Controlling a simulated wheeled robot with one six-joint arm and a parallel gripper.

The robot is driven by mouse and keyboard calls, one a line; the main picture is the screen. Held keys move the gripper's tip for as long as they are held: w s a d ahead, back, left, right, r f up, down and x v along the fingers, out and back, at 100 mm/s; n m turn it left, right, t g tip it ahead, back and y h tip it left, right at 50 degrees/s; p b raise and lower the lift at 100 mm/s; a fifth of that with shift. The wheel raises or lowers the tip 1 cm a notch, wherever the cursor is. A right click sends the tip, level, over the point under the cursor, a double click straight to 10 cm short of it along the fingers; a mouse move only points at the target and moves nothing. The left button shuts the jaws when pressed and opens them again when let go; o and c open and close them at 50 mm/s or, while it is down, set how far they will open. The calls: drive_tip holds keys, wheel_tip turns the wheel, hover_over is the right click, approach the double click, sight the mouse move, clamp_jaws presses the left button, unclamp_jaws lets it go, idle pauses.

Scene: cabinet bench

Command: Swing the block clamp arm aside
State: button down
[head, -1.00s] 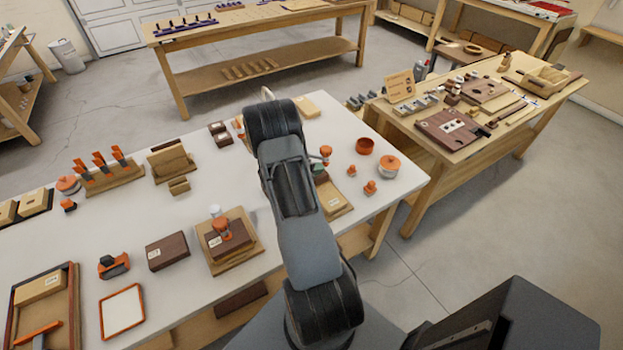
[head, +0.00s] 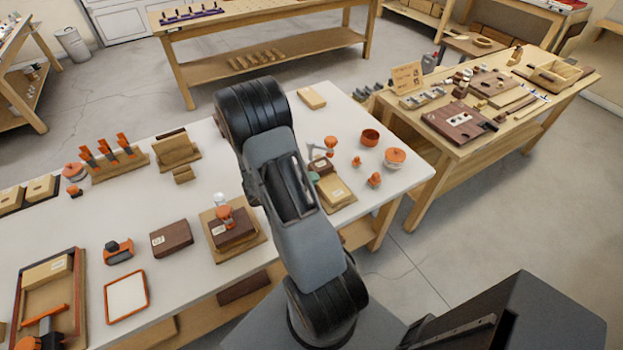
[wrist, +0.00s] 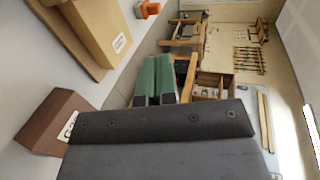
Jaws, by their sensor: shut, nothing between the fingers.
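Two clamp fixtures stand on the white bench in the head view. The left one has an orange-knobbed clamp (head: 226,216) over a dark labelled block (head: 234,232) on a wooden base (head: 256,244). The right one, partly hidden behind my arm, has a grey clamp arm with an orange knob (head: 331,142) near a tan labelled block (head: 333,188). I cannot tell which one the task means. My gripper (wrist: 155,74) shows green fingers side by side in the wrist view, shut and empty. My arm hides it in the head view.
In the wrist view, a tan labelled block (wrist: 98,28) and a brown labelled block (wrist: 52,118) lie left of my fingers. On the bench stand a loose dark block (head: 171,238), an orange-rimmed white panel (head: 126,297), a tray (head: 78,280) and orange pots (head: 370,137).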

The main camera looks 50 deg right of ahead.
drive_tip(key=s+a+r+m+t+y, duration=0.1)
drive_tip(key=a+r+m+t+y, duration=0.3)
drive_tip(key=a+r+m, duration=0.5)
drive_tip(key=s+a+r+m+t+y, duration=0.1)
drive_tip(key=a+r+m+t+y, duration=0.3)
drive_tip(key=a+r+m+y, duration=0.5)
drive_tip(key=a+r+m, duration=0.1)
drive_tip(key=a+m, duration=0.7)
drive_tip(key=m, duration=0.6)
drive_tip(key=shift+s+r+t+y, duration=0.15)
drive_tip(key=shift+t+y, duration=0.15)
drive_tip(key=shift+t, duration=0.1)
